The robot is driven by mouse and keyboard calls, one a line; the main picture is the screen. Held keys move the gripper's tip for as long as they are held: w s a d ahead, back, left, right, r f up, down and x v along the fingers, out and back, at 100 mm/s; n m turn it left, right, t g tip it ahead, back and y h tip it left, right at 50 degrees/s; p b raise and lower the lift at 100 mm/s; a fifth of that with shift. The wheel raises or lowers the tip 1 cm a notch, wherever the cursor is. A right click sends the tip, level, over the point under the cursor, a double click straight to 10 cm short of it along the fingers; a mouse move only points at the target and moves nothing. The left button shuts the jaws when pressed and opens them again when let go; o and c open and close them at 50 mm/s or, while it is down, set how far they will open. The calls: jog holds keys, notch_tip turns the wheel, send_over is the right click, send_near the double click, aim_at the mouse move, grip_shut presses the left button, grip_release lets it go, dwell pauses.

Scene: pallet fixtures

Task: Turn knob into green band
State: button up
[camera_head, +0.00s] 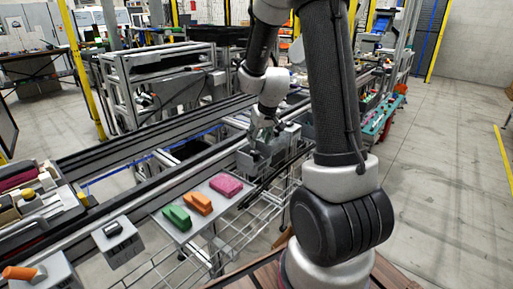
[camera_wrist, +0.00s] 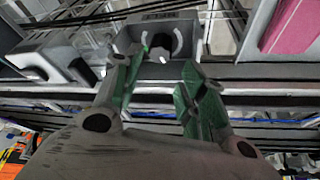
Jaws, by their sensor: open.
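My gripper (camera_wrist: 160,78) is open, its green-padded fingers spread apart in the wrist view. Beyond the fingertips is a grey fixture (camera_wrist: 125,40) with a recessed face. A dark knob (camera_wrist: 158,53) sits in the middle of that face, seen between the fingers and apart from them. Pale arc markings (camera_wrist: 178,45) curve around it. In the head view my gripper (camera_head: 262,132) is over the rail beyond the tray; the knob cannot be made out there.
A tray (camera_head: 178,204) holds green (camera_head: 177,218), orange (camera_head: 198,203) and pink (camera_head: 226,185) blocks. Long conveyor rails (camera_head: 150,150) run behind. The floor at the right is clear.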

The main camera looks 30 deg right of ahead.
jog(key=v, duration=0.4)
